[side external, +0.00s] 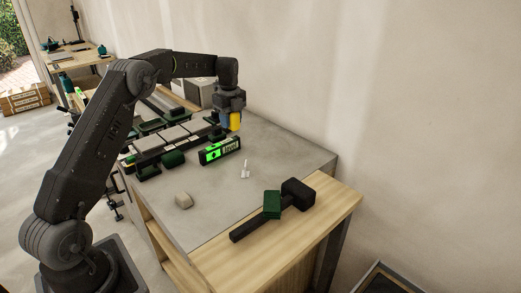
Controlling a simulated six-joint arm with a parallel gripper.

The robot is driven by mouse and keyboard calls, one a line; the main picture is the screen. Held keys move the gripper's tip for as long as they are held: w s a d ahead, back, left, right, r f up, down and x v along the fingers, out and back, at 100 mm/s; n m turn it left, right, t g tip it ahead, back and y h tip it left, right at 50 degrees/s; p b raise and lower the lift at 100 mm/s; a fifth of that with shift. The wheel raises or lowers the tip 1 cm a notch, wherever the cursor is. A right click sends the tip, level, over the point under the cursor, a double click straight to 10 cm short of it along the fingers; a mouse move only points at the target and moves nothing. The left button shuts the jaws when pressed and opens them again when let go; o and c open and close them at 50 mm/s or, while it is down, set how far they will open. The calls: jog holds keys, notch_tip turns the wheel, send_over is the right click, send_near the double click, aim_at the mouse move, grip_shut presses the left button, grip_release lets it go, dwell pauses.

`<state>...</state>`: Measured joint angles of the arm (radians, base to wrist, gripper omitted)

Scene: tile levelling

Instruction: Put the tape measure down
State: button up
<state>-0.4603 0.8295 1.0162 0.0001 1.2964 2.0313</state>
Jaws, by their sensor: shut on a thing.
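My gripper (230,112) is at the end of my arm, pointing down over the grey worktop (285,160). It is shut on the tape measure (235,121), a small yellow and blue block. The tape measure appears to be just above and behind the bright green level (220,151). I cannot tell from this view whether its underside touches anything, and the gripper's fingers are partly hidden by it.
Grey tiles (174,135) lie in dark green and black fixtures left of the level. A black mallet (298,193) and green block (272,204) lie near the wooden front edge. The worktop's right side is clear.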

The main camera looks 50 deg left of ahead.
send_over(260, 154)
notch_tip(260, 154, down, 6)
jog(key=shift+r, duration=0.1)
jog(key=shift+f, duration=2)
jog(key=shift+f, duration=0.1)
jog(key=o, duration=1.1)
jog(key=shift+f, duration=0.1)
jog(key=shift+c, duration=0.2)
